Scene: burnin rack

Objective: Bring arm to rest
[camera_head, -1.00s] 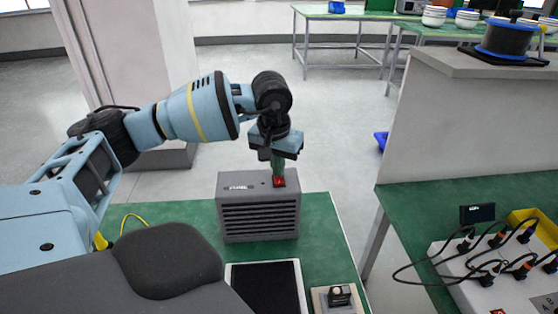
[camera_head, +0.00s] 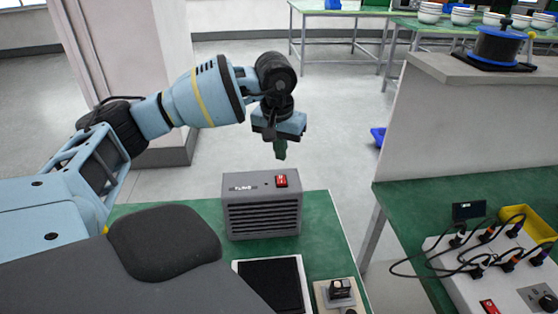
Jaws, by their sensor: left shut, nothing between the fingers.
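My left arm comes in from the left, and its gripper (camera_head: 280,151) points down above the far side of a grey box. The gripper is shut and empty, and apart from the box. The grey box (camera_head: 262,214) has a slatted front and stands on the green table (camera_head: 325,240). A red switch (camera_head: 281,181) sits on its top, just below the fingertips. My right gripper is not in view.
A black pad with a white border (camera_head: 272,284) and a small device with a black knob (camera_head: 340,289) lie in front of the box. At right, a white power strip (camera_head: 470,270) with several plugged cables lies on another green table. A grey partition (camera_head: 450,130) stands behind it.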

